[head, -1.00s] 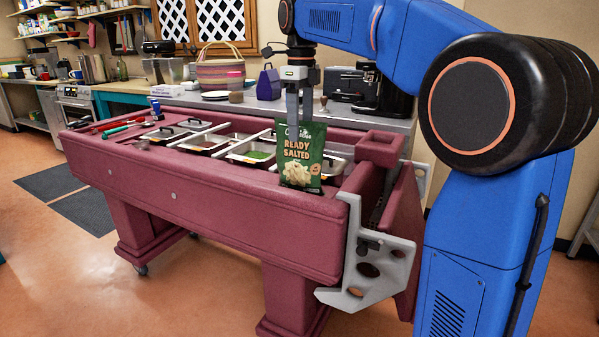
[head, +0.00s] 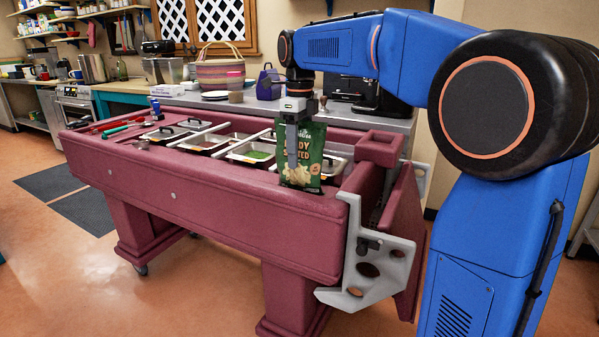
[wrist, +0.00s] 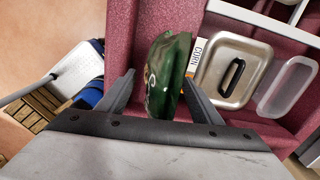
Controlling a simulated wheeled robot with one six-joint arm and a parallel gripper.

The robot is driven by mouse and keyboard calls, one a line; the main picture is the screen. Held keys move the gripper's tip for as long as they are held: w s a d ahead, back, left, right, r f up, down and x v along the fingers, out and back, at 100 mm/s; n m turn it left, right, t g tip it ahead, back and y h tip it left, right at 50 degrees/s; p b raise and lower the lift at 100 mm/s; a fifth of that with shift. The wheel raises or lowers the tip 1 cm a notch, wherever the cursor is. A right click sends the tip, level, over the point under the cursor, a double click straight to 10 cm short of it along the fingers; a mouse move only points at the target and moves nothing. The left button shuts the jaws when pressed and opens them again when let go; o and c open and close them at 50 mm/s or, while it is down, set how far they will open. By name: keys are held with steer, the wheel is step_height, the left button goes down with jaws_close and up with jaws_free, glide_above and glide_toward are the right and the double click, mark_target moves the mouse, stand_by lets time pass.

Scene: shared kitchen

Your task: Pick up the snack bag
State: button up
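The green snack bag (head: 313,160) stands upright on the near rim of the maroon serving cart (head: 220,205), close to its right end. My gripper (head: 292,165) is lowered over the bag in the head view, and one finger hides part of the bag's front. In the wrist view the bag (wrist: 168,78) shows from above between the two spread fingers of my gripper (wrist: 160,90). There are visible gaps between the bag and the fingers, wider on the left. The gripper is open.
Metal food pans (head: 250,152) sit in the cart's top behind and left of the bag. A lidded pan (wrist: 232,70) lies just right of the bag in the wrist view. A grey bracket (head: 372,268) sticks out at the cart's right end.

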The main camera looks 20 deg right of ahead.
steer(key=c, duration=1.3)
